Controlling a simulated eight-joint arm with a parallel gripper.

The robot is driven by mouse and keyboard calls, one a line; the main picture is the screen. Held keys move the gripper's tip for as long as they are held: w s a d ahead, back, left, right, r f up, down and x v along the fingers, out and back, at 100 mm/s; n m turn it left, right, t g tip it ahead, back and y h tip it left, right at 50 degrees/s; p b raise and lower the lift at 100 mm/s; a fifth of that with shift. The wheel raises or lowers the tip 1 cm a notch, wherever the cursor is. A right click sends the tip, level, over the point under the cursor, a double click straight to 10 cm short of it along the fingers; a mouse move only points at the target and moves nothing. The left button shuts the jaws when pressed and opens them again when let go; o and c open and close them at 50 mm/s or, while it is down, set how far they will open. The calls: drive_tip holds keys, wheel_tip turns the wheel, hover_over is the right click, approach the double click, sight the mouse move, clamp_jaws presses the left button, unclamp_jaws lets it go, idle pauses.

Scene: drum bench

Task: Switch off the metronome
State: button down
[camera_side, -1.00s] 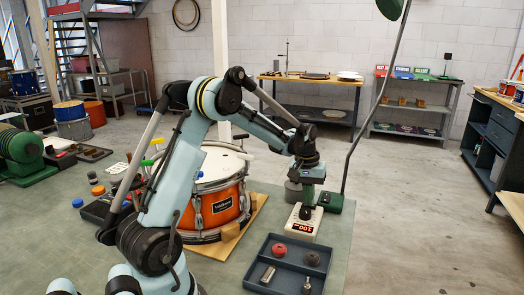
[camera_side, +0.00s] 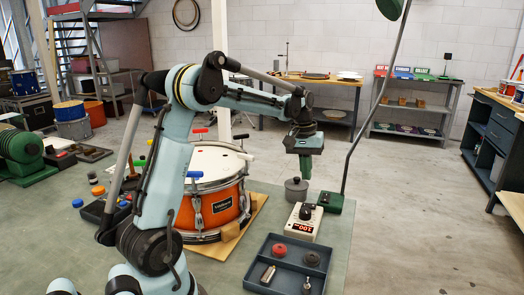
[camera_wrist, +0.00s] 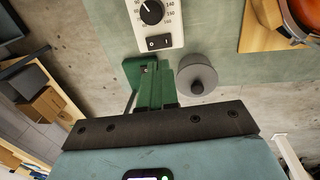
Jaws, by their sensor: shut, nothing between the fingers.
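I cannot tell which side of the switch is pressed. My gripper (camera_side: 305,175) is shut and empty, above and behind the metronome, touching nothing. Its green fingers (camera_wrist: 156,75) show in the wrist view, just short of the switch in the picture.
A grey lidded round pot (camera_side: 296,190) and the green lamp base (camera_side: 331,202) stand close behind the metronome. An orange drum (camera_side: 215,208) is to the left. A dark tray (camera_side: 262,268) of small parts lies in front.

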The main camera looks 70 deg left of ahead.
wheel_tip(320, 180, up, 6)
hover_over(313, 206)
drive_tip(key=s+a, duration=0.2)
drive_tip(key=a, duration=0.1)
drive_tip(key=shift+s+d+f, duration=0.15)
drive_tip(key=shift+s+f, duration=0.05)
drive_tip(key=shift+w+d, duration=0.5)
drive_tip(key=shift+d, duration=0.05)
drive_tip(key=shift+f, duration=0.1)
drive_tip(key=f, duration=0.9)
drive_tip(key=w+d+f, duration=0.1)
drive_tip(key=f, duration=0.3)
drive_tip(key=shift+w+d+f, duration=0.1)
drive_tip(key=shift+f, duration=0.3)
